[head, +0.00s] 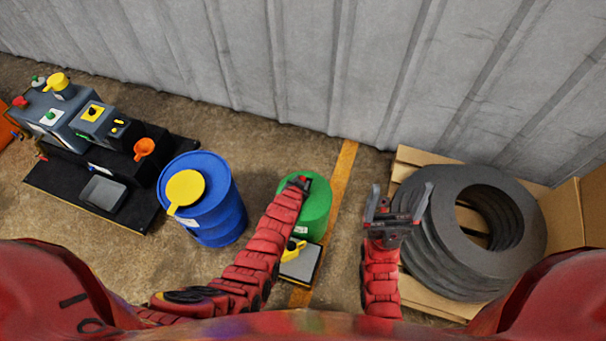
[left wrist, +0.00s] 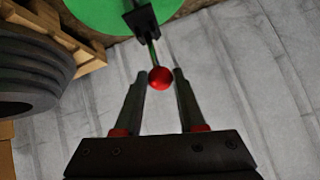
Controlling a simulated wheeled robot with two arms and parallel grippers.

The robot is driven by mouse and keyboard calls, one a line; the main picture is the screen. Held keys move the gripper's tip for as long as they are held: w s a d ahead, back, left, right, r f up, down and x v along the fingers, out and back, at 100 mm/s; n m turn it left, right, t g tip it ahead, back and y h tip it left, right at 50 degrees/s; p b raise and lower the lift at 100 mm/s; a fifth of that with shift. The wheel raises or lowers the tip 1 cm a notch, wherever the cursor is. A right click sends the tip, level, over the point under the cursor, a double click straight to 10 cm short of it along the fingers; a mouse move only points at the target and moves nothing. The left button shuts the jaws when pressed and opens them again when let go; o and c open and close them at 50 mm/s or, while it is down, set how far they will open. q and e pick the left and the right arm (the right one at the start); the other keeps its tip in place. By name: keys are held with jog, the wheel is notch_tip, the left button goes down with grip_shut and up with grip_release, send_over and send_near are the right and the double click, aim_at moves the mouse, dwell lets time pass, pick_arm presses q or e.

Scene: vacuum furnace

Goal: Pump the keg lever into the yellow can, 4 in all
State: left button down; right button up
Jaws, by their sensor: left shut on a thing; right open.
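The green keg (head: 318,208) stands near the wall, partly hidden by my left arm. My left gripper (head: 299,182) is over its top, shut on the keg lever. In the left wrist view the lever's red ball knob (left wrist: 160,78) sits between the fingertips, with its thin rod running to a black bracket (left wrist: 141,19) on the green keg top. The yellow can (head: 293,250) stands at the keg's foot on a grey plate (head: 302,268), partly hidden by my left arm. My right gripper (head: 395,207) is open and empty, right of the keg.
A blue drum (head: 215,205) with a yellow lid (head: 186,188) stands left of the keg. A black machine bench (head: 75,185) is at the far left. Stacked grey rings (head: 425,245) lie on a wooden pallet (head: 420,290) at right. The corrugated wall (head: 300,60) closes the back.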

pick_arm(q)
jog(key=shift+s+a+f+t+b, duration=0.15)
jog(key=shift+s+f+t+b, duration=0.25)
jog(key=shift+s+f+t, duration=0.25)
jog(key=shift+s+a, duration=0.1)
jog(key=shift+s, duration=0.25)
jog(key=shift+s+f, duration=0.1)
jog(key=shift+f, duration=0.05)
jog(key=c, duration=0.5)
grip_release()
jog(key=shift+r, duration=0.25)
